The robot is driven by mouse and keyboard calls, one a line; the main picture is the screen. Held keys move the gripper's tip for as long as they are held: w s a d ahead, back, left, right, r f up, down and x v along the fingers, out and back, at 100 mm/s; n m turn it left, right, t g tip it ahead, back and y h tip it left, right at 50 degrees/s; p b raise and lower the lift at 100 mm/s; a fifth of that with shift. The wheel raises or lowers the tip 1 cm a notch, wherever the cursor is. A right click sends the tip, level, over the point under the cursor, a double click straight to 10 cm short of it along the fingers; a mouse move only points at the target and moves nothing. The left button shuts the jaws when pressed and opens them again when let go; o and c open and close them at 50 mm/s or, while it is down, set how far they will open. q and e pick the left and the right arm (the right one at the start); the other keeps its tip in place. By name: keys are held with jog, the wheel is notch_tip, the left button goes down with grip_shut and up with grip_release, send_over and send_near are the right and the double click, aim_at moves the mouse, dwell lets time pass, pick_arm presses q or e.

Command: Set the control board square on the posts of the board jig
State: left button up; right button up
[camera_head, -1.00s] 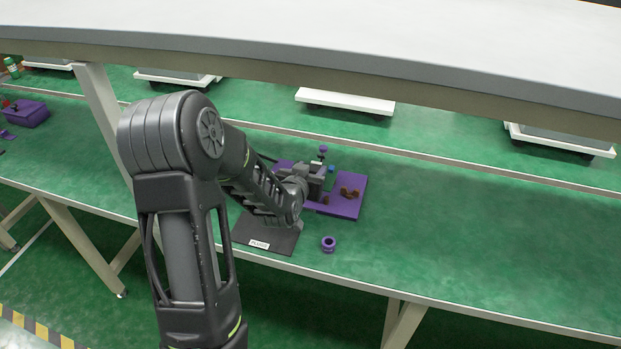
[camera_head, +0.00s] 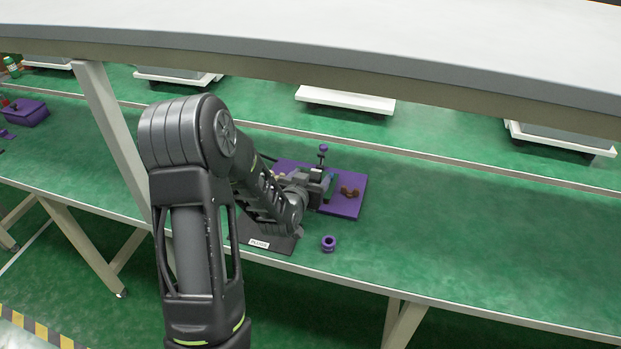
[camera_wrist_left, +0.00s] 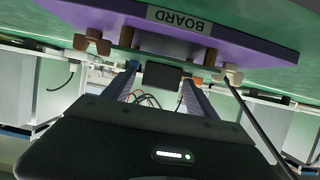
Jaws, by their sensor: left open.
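The board jig is a purple plate (camera_head: 346,205) on the green bench, with brown posts and knobs. In the left wrist view the plate (camera_wrist_left: 265,43) fills the top and bears a label reading BOARD. My left gripper (camera_head: 328,181) reaches over the jig's left part. In the left wrist view it is open (camera_wrist_left: 161,84), its two fingers pointing toward the brown posts. A dark block (camera_wrist_left: 163,76) shows between the fingertips, apparently not gripped; I cannot tell whether it is part of the control board. The board is not clearly visible in the head view. My right gripper is not in view.
A purple ring (camera_head: 328,243) lies near the bench's front edge. A purple-knobbed post (camera_head: 323,149) stands at the jig's back. The bench to the right is clear.

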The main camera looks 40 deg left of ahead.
pick_arm(q)
jog(key=shift+r, duration=0.2)
jog(key=shift+s+r+p, duration=0.1)
jog(key=shift+s+p, duration=0.1)
jog(key=shift+p, duration=0.1)
jog(key=p+v, duration=1.1)
jog(key=p, duration=0.1)
jog(key=shift+s, duration=0.3)
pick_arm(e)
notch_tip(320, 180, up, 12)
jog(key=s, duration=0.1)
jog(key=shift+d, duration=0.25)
pick_arm(q)
jog(key=shift+d, duration=0.2)
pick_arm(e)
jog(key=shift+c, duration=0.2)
